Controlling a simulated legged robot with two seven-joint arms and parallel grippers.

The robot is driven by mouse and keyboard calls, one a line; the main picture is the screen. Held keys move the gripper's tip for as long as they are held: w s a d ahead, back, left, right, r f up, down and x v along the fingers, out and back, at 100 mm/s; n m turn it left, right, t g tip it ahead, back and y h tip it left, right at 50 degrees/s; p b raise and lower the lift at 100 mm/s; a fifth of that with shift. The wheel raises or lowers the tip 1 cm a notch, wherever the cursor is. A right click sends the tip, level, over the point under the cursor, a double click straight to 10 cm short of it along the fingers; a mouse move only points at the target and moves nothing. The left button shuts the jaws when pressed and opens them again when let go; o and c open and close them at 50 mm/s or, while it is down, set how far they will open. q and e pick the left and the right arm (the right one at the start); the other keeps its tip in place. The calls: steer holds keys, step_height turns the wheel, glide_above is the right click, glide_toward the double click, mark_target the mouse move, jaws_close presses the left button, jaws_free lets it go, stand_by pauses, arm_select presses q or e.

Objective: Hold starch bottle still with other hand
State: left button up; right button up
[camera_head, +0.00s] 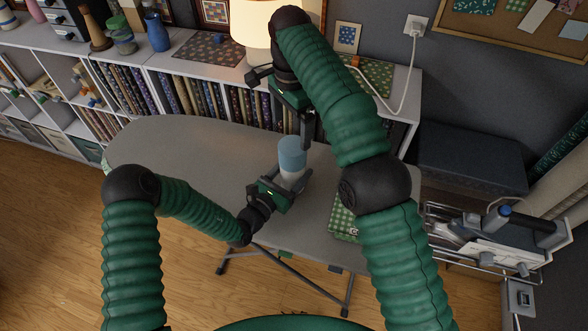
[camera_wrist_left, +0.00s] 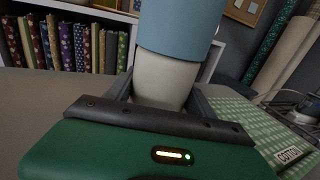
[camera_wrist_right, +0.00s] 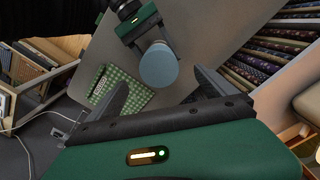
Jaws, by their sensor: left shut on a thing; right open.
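The starch bottle (camera_head: 292,160) stands upright on the grey ironing board (camera_head: 170,150), with a white body and a blue cap. My left gripper (camera_head: 285,185) is shut around its lower body; the left wrist view shows the white body (camera_wrist_left: 160,82) between the fingers and the blue cap (camera_wrist_left: 178,28) above. My right gripper (camera_head: 305,130) is above and behind the bottle, open and empty. In the right wrist view the cap (camera_wrist_right: 158,66) shows from above, beyond the open fingers (camera_wrist_right: 165,98) and apart from them.
Behind the board is a white shelf (camera_head: 160,60) with fabric rolls and a lit lamp (camera_head: 252,22). An iron on a metal rack (camera_head: 490,240) stands at right. The board's left part is clear.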

mark_target(292, 145)
step_height(292, 145, down, 8)
steer(key=shift+d+r, duration=0.1)
steer(key=shift+r, duration=0.1)
steer(key=c, duration=1.4)
